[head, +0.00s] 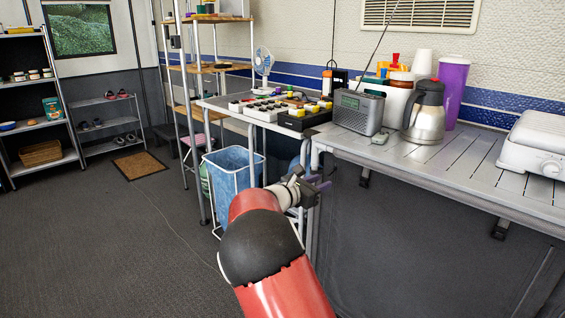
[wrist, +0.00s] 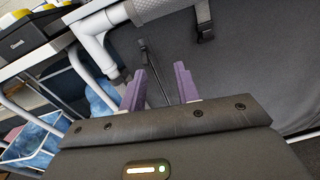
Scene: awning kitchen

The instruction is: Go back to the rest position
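My gripper (head: 318,184) is at the end of my red and black arm, in front of the counter's left end and below its top. In the wrist view my gripper (wrist: 160,88) shows two purple fingers standing apart with nothing between them. Behind the fingers are the dark grey panel under the counter and a light grey frame tube. No gap between fingers and panel can be measured from these views.
The counter (head: 470,165) on the right carries a radio (head: 357,112), a steel jug (head: 427,112), a purple cup (head: 452,92) and a white appliance (head: 535,145). A blue bin (head: 232,170) stands left of my gripper. The carpet (head: 110,240) at left is clear.

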